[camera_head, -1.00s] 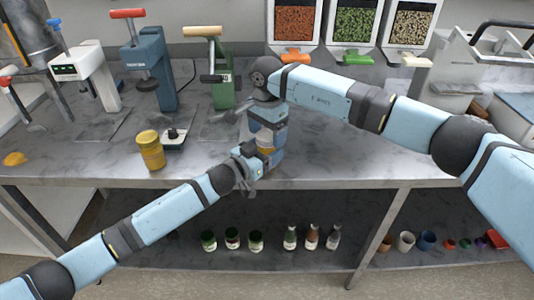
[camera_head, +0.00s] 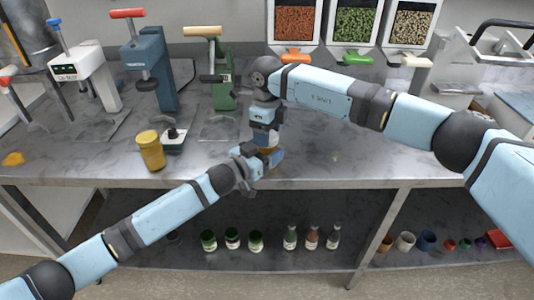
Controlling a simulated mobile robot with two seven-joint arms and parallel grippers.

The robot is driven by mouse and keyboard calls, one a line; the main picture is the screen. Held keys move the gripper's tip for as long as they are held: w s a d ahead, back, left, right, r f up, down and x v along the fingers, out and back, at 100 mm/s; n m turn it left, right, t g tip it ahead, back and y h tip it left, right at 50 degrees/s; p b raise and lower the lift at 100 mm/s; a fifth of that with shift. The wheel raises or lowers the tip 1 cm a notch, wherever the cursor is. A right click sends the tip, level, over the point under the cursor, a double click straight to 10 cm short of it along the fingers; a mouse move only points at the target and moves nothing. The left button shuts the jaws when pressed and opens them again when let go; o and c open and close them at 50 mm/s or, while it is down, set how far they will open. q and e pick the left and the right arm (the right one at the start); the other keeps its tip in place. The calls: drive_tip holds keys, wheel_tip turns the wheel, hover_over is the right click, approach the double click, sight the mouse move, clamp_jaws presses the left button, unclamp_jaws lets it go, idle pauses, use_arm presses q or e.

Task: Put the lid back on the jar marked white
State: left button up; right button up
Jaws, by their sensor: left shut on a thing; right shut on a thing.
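My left gripper (camera_head: 264,161) reaches in from the left at the front edge of the bench, shut on the jar (camera_head: 267,149). Only a small pale and yellowish patch of the jar shows between the grippers. My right gripper (camera_head: 265,138) points down directly above the left one, shut on the lid, which its fingers and wrist hide. I cannot tell whether the lid touches the jar rim. The marking on the held jar is not visible. A yellow jar (camera_head: 151,152) stands upright on the bench to the left.
White (camera_head: 95,75), blue (camera_head: 155,75) and green (camera_head: 222,85) presses stand behind. A yellow lump (camera_head: 13,159) lies far left. Dispensers (camera_head: 355,22) hang at the back. The bench (camera_head: 340,155) right of the grippers is clear.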

drive_tip(key=m, duration=1.2)
drive_tip(key=shift+m, duration=0.4)
drive_tip(key=o, duration=1.1)
wheel_tip(320, 180, up, 12)
